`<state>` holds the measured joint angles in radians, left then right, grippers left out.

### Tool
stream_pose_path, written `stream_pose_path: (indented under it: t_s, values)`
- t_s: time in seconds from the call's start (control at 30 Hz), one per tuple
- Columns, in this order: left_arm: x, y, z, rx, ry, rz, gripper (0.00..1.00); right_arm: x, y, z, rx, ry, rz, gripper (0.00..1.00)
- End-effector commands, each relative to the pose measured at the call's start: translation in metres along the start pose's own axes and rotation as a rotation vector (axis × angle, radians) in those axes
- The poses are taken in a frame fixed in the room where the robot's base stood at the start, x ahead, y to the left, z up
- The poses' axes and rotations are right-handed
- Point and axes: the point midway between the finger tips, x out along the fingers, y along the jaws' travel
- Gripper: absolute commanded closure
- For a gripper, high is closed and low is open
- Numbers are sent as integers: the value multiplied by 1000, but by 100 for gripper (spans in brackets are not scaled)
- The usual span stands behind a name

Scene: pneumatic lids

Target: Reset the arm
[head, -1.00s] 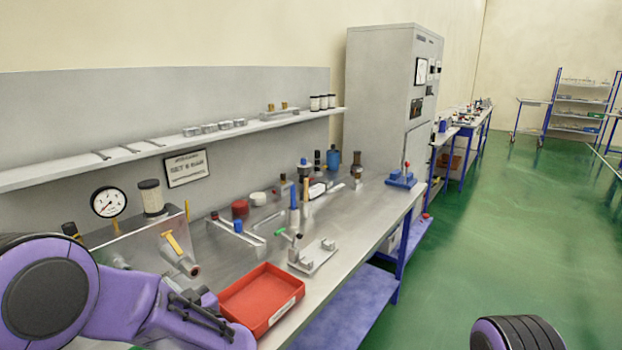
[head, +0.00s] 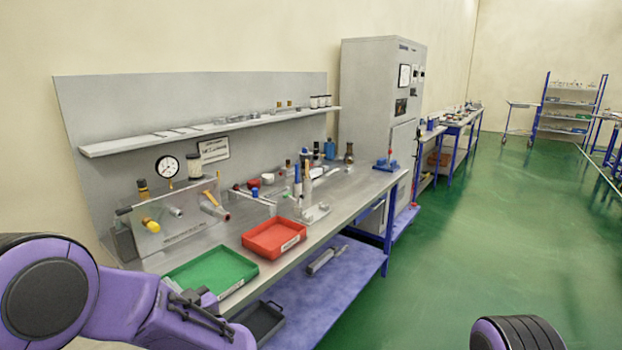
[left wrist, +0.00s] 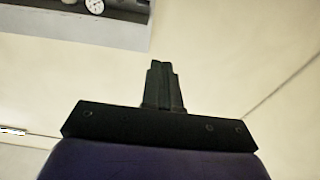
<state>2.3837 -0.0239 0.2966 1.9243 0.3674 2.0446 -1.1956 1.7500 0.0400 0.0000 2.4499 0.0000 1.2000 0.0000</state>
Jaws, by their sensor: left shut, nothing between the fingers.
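My left arm (head: 120,300) comes in from the left in the head view, folded at the bottom left in front of the bench. Its gripper cannot be made out in the head view. In the left wrist view my left gripper (left wrist: 163,70) is shut, its two dark fingers together with nothing between them. Only plain wall or ceiling surfaces lie behind the fingers. A rounded part of my right arm (head: 515,335) shows at the bottom edge of the head view. My right gripper is out of view.
The steel workbench (head: 350,200) holds a green tray (head: 215,270), a red tray (head: 274,238), a gauge panel (head: 178,222) and several tools. A grey cabinet (head: 375,100) stands behind its far end. The green floor (head: 480,230) at the right is clear.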

Motion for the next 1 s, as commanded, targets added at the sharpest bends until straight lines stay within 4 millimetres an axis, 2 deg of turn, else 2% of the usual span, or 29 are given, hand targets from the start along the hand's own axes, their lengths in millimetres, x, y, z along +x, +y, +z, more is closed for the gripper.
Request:
stream_pose_path:
  t_s: [0.27, 0.37, 0.47, 0.63, 0.77, 0.87, 0.9, 1.0]
  values:
    - [-2, 13, 5, -135, -26, 78, 100, 0, 0, 0, 0, 0, 0, 57]
    - [-5, 20, 13, -185, -56, 143, 100, 0, 0, 0, 0, 0, 0, 57]
    - [-11, 24, 30, -229, -110, 226, 100, 1, 0, 0, 0, 0, 0, 57]
    - [-30, 18, 85, -251, -262, 347, 100, 4, 0, 1, 0, 0, 0, 57]
    - [-52, 0, 139, -234, -415, 406, 100, 7, -1, 3, 0, 0, 0, 57]
    - [-78, -26, 190, -201, -572, 432, 100, 10, -1, 4, 0, 0, 0, 57]
    - [-91, -42, 213, -178, -646, 435, 100, 12, -1, 5, 0, 0, 0, 57]
    - [-128, -87, 265, -115, -830, 422, 100, 17, -2, 7, 0, 0, 0, 57]
